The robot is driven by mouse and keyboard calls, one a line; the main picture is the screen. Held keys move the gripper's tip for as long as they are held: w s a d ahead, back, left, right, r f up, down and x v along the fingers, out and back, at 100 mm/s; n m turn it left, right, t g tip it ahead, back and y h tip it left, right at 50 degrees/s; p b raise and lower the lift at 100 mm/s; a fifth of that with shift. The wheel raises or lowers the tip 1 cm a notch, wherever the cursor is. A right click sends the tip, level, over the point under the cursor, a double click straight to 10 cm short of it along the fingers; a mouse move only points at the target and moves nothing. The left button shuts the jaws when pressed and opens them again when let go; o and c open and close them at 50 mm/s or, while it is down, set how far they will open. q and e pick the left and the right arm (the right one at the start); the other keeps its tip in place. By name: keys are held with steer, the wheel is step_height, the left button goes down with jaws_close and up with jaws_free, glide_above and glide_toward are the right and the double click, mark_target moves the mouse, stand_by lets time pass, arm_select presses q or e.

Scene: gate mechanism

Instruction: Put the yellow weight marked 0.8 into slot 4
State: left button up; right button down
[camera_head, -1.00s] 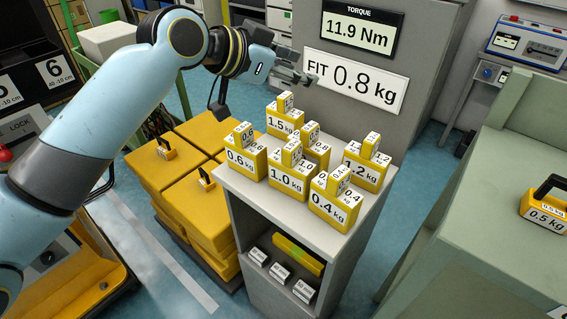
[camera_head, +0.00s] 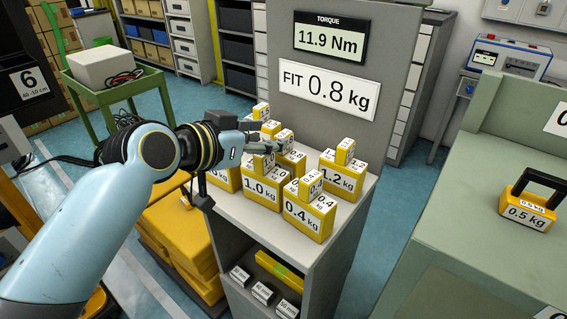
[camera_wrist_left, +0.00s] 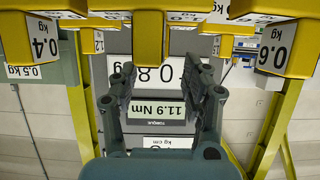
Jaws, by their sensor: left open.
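The yellow weight marked 0.8 (camera_head: 295,161) stands in the back row of weights on the grey cabinet top (camera_head: 345,208) in the head view. My left gripper and the neighbouring weights hide much of it. My left gripper (camera_head: 268,138) reaches in from the left over the weights, just left of the 0.8 weight. In the left wrist view my left gripper (camera_wrist_left: 166,88) is open, with nothing between its fingers. Yellow weights hang upside down along the top of that view. I cannot make out slot 4. My right gripper is not in view.
Weights marked 1.0 (camera_head: 262,191), 0.4 (camera_head: 308,215) and 1.2 (camera_head: 342,175) crowd the cabinet top. Behind stands a grey panel with a torque display (camera_head: 330,38) and a FIT 0.8 kg sign (camera_head: 328,91). A 0.5 kg weight (camera_head: 528,208) sits on the green bench (camera_head: 450,240).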

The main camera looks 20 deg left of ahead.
mark_target(281, 135)
arm_select(q)
steer(key=x, duration=0.5)
steer(key=shift+w, duration=0.1)
jaws_close()
steer(key=shift+r, duration=0.25)
